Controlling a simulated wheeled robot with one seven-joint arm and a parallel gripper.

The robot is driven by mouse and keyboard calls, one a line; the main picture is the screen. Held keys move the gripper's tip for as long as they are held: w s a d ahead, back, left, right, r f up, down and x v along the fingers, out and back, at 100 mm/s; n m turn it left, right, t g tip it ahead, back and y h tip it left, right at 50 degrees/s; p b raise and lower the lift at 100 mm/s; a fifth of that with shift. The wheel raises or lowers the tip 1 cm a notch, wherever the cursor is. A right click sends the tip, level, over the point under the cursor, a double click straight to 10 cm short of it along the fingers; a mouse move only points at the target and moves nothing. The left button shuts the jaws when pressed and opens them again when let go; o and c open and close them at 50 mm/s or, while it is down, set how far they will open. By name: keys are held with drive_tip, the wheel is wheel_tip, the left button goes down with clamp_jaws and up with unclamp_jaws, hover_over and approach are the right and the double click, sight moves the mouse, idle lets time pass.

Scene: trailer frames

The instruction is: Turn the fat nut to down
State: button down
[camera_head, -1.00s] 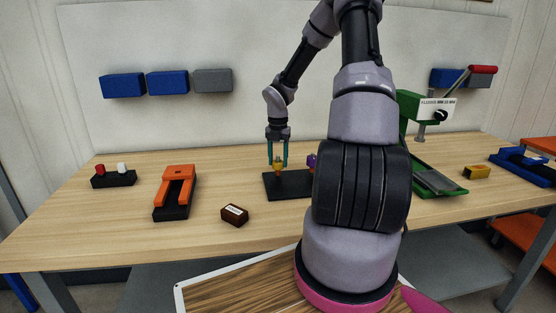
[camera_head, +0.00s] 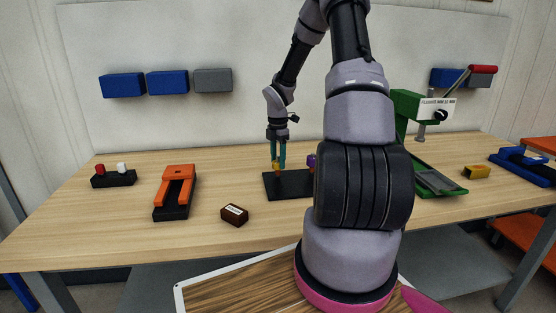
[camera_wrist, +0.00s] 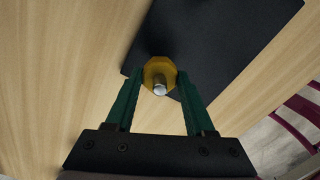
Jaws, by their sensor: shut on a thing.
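A yellow, many-sided nut (camera_wrist: 158,71) sits around a silver bolt (camera_wrist: 160,89) in the wrist view. My gripper (camera_wrist: 161,75) has its two green fingers closed on opposite sides of this nut. In the head view, the yellow nut (camera_head: 277,170) shows small between the fingertips of my gripper (camera_head: 278,164), which points down over the left part of a flat black plate (camera_head: 292,188). A purple piece (camera_head: 311,161) stands at the right of the plate, partly hidden by my arm.
A brown box (camera_head: 234,214) lies in front of the plate. An orange-and-black fixture (camera_head: 174,192) and a block with red and white buttons (camera_head: 114,179) stand left. A green press (camera_head: 408,106) and a small yellow block (camera_head: 477,172) stand right. The front left of the table is clear.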

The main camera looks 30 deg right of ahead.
drive_tip(key=m, duration=0.5)
drive_tip(key=shift+r+m, duration=0.15)
drive_tip(key=shift+m, duration=0.15)
drive_tip(key=m, duration=0.4)
drive_tip(key=shift+w, duration=0.1)
drive_tip(key=m, duration=2.6)
drive_tip(key=shift+m, duration=0.4)
drive_tip(key=m, duration=0.4)
drive_tip(key=shift+m, duration=0.3)
drive_tip(key=m, duration=0.9)
drive_tip(key=shift+m, duration=0.4)
drive_tip(key=m, duration=0.5)
drive_tip(key=shift+m, duration=0.3)
drive_tip(key=m, duration=1)
drive_tip(key=shift+m, duration=0.4)
drive_tip(key=m, duration=0.4)
drive_tip(key=shift+m, duration=0.3)
drive_tip(key=m, duration=0.5)
drive_tip(key=shift+d, duration=0.1)
drive_tip(key=shift+m, duration=2.5)
